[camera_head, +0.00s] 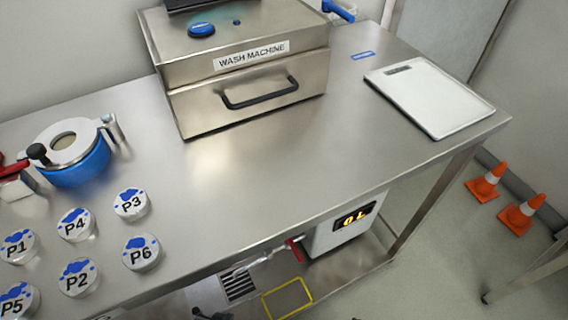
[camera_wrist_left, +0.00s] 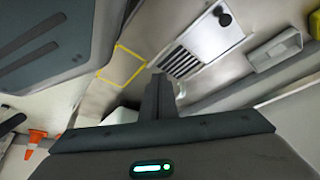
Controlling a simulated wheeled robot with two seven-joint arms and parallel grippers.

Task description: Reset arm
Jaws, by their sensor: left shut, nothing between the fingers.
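My left gripper (camera_wrist_left: 158,95) shows in the left wrist view. Its dark fingers are together and hold nothing. Beyond the fingertips are a white panel with a dark grille (camera_wrist_left: 180,62) and a yellow outlined rectangle (camera_wrist_left: 138,68). The gripper appears clear of both, low beside the bench. In the head view I cannot make out the left fingers clearly. My right gripper is in neither view.
The steel bench (camera_head: 260,175) carries the wash machine (camera_head: 245,85), a white tray (camera_head: 430,98), a blue round device (camera_head: 78,165) and several labelled round containers (camera_head: 142,252). Below are a box with a lit display (camera_head: 345,222) and the floor with orange cones (camera_head: 488,182).

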